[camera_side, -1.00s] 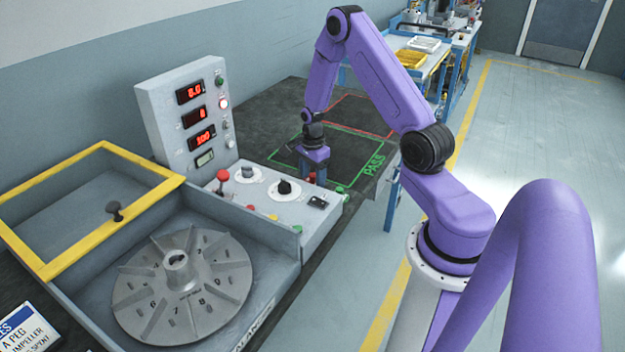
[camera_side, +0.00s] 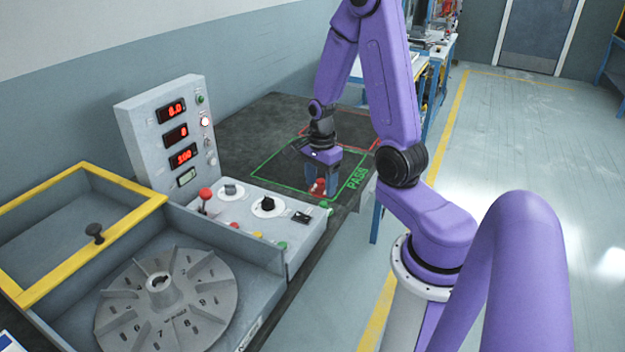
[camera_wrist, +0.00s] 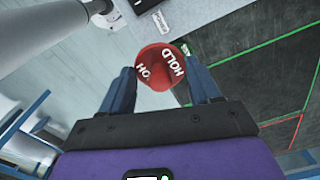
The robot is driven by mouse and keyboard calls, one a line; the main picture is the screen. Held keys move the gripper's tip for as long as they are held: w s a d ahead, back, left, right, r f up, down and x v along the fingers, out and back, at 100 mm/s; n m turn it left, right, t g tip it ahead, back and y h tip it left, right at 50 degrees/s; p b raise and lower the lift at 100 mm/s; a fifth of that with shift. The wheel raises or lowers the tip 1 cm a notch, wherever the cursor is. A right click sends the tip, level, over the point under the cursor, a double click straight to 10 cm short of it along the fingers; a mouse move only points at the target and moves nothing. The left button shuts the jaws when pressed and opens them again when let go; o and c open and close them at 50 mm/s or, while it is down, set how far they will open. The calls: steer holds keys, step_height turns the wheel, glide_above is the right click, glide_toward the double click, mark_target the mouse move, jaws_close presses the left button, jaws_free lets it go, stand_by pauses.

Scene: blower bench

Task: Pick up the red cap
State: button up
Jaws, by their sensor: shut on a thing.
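The red cap (camera_wrist: 155,66) has white HOLD lettering and sits between the two fingers of my gripper (camera_wrist: 160,88) in the wrist view. The fingers are shut on it, one at each side. In the side view the cap (camera_side: 319,186) is a small red patch between the fingertips of my gripper (camera_side: 320,188), near the front edge of the dark bench by the green PASS outline (camera_side: 357,177). The fingers hide part of it there. I cannot tell how high it is above the bench.
The control panel (camera_side: 268,222) with knobs and a red-topped lever (camera_side: 205,194) lies left of my gripper. The display box (camera_side: 165,140) stands behind it. The finned impeller (camera_side: 165,310) lies in the yellow-edged housing (camera_side: 75,172). The dark bench top (camera_side: 255,130) behind is clear.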

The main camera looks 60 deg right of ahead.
steer(key=shift+s+a+r, duration=0.2)
steer(key=shift+s+r, duration=0.05)
steer(key=shift+s, duration=0.15)
steer(key=shift+s+a+r, duration=0.2)
steer(key=shift+s, duration=0.2)
steer(key=w+a+r+n, duration=0.2)
steer(key=a+r, duration=0.1)
steer(key=a, duration=0.5)
steer(key=w+a+r+n, duration=0.3)
steer(key=a, duration=0.5)
steer(key=w+a+r+n, duration=0.2)
steer(key=a+r, duration=0.1)
steer(key=a, duration=0.5)
steer(key=s+a+r+n, duration=0.3)
steer(key=a+r, duration=0.1)
steer(key=a, duration=0.6)
glide_above(163, 291)
steer(key=w+d, duration=0.1)
steer(key=d, duration=0.1)
steer(key=f, duration=0.8)
steer(key=shift+w+a+f, duration=0.2)
steer(key=shift+a+f, duration=0.05)
steer(key=shift+f, duration=0.05)
steer(key=shift+w+a+f, duration=0.2)
steer(key=shift+w+f, duration=0.1)
steer(key=shift+f, duration=0.15)
steer(key=shift+w+f, duration=0.1)
steer(key=shift+f, duration=1.55)
